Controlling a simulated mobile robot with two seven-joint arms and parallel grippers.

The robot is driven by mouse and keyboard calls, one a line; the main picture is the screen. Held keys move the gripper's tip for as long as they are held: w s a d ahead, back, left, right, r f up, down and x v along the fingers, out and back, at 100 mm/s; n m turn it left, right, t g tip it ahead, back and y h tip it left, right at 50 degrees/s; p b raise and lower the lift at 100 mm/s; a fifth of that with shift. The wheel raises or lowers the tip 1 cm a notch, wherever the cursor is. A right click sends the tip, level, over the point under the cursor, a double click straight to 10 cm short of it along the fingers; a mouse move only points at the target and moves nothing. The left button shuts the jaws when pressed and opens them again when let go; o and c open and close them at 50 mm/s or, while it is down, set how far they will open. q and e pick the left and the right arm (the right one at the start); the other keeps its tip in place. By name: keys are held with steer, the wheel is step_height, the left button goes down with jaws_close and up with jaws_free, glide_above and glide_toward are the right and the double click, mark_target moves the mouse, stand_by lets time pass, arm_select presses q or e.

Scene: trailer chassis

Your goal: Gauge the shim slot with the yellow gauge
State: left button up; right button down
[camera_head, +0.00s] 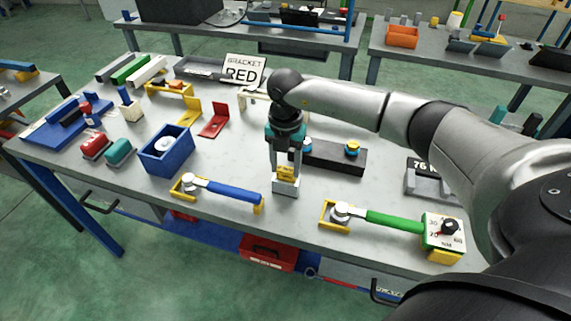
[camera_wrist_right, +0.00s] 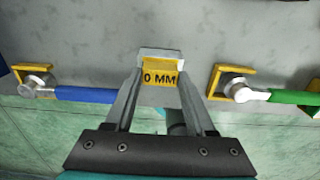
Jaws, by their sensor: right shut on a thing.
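My right gripper (camera_head: 286,168) points down near the front middle of the table and is shut on the yellow gauge (camera_head: 286,174). In the right wrist view the yellow gauge (camera_wrist_right: 160,77) sits between the fingertips (camera_wrist_right: 160,82), and its visible lettering reads "0 MM". A small light grey block (camera_head: 285,188) lies directly below the gauge. It also shows in the wrist view (camera_wrist_right: 159,53), right against the gauge. The slot itself is hidden, and I cannot tell whether the gauge is inside it. My left gripper is not in view.
A blue-handled wrench (camera_head: 232,192) lies left of the gripper, and a green-handled wrench (camera_head: 393,221) lies right. A dark block (camera_head: 337,157) with coloured knobs stands behind. A blue open box (camera_head: 168,154) and a red bracket (camera_head: 214,120) stand left.

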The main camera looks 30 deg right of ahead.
steer(key=shift+r, duration=0.1)
steer(key=shift+r+p, duration=3.45)
steer(key=shift+r, duration=0.5)
